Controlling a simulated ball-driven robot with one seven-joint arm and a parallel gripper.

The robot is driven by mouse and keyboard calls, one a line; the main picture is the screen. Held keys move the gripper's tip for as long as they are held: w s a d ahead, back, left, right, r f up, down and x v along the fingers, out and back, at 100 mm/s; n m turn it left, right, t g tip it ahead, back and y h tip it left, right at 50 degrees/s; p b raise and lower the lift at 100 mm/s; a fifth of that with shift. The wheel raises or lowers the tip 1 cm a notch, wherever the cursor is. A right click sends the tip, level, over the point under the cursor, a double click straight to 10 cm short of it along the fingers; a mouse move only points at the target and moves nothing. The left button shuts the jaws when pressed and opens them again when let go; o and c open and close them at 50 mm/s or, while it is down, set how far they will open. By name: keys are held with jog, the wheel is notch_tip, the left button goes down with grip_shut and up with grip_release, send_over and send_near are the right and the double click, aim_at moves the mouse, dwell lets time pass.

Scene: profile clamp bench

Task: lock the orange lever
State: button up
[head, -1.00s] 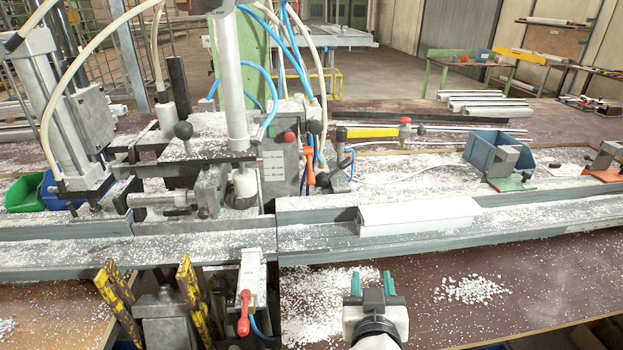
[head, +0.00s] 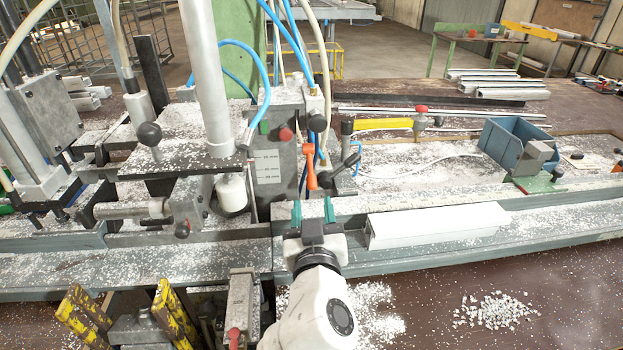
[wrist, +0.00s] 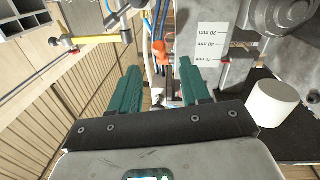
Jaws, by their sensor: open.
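The orange lever (head: 311,167) stands upright on the machine block, right of the scale plate, in the head view. In the wrist view its orange part (wrist: 160,52) shows just beyond and between my fingers, partly hidden lower down by hoses or fittings. My gripper (head: 313,212) has two green fingers, apart and empty. It is in front of the lever and below it in the picture, over the grey rail. In the wrist view the open fingers (wrist: 158,84) point toward the lever without visible contact.
A black-knobbed handle (head: 350,160) sits right of the lever. Blue hoses (head: 302,60) run above it. A white profile (head: 437,225) lies on the rail (head: 560,208) to the right. A red-handled valve (head: 236,320) is at the front. A blue bin (head: 515,143) stands farther right.

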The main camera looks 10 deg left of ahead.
aim_at(312, 188)
jog(key=w, duration=0.2)
jog(key=w+a, duration=0.1)
jog(key=w, duration=0.5)
jog(key=shift+w+a, duration=0.25)
jog(key=shift+a, duration=0.05)
grip_shut()
